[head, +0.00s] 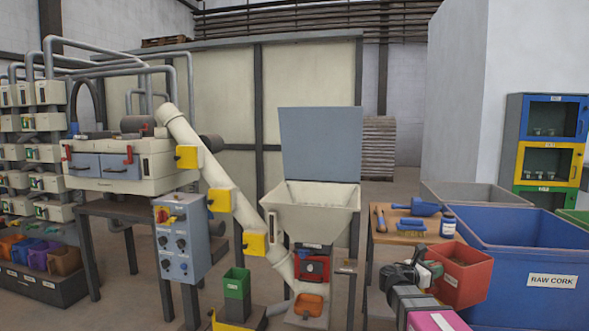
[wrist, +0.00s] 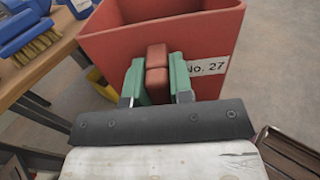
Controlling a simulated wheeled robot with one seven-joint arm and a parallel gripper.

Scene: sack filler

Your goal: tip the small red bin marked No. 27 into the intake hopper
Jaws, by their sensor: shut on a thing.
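The small red bin (head: 462,278) is at the right in the head view, roughly upright with brown material inside. In the wrist view the bin (wrist: 200,28) shows its white "No. 27" label. My gripper (wrist: 157,82) has its green fingers shut on the bin's red handle block. In the head view my gripper (head: 428,272) is at the bin's left side. The cream intake hopper (head: 312,222) stands in the middle, left of the bin and apart from it. Its grey-blue lid (head: 320,145) is raised and its mouth is open upward.
A wooden bench (head: 388,238) with a blue tool, brush and bottle stands between hopper and bin. A large blue RAW CORK container (head: 520,255) is at the right. A slanted conveyor tube (head: 215,178) and a grey control box (head: 182,240) are left of the hopper.

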